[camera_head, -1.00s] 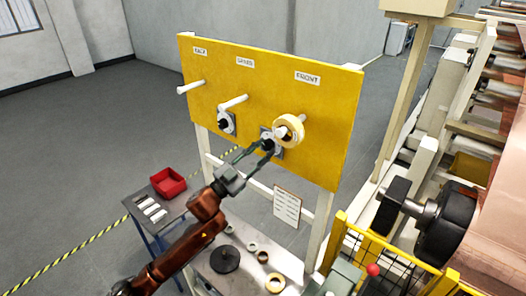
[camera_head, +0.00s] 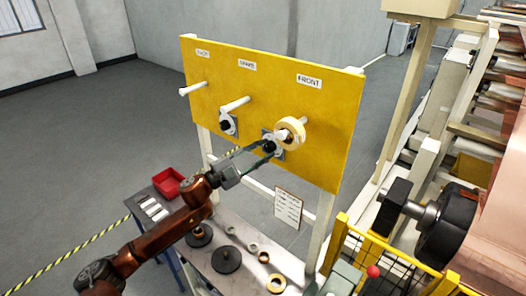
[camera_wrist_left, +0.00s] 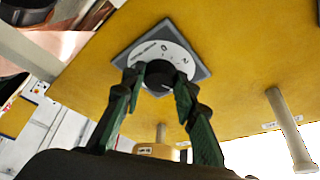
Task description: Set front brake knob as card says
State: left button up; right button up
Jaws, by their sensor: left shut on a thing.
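The front brake knob (camera_wrist_left: 159,75) is a black round knob on a white dial with a grey square plate (camera_wrist_left: 190,42). It sits on the yellow board (camera_head: 225,70) below the FRONT label (camera_head: 309,81). My left gripper (camera_head: 268,150) is shut on the knob, with one green finger on each side in the left wrist view (camera_wrist_left: 159,88). Some dial marks show, but the pointer's setting cannot be told. The card (camera_head: 288,208) hangs below the board; its writing is too small to read. My right gripper is not in view.
A peg with a cream roll (camera_head: 291,129) juts out just above the knob. The spare knob (camera_head: 226,125) and other pegs are to its left. A table with rings and discs (camera_head: 227,260), a red bin (camera_head: 168,183) and a yellow guard rail (camera_head: 385,258) stand nearby.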

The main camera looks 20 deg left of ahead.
pick_arm(q)
jog(key=o, duration=1.2)
jog(key=shift+c, duration=0.2)
jog(key=v, duration=1.2)
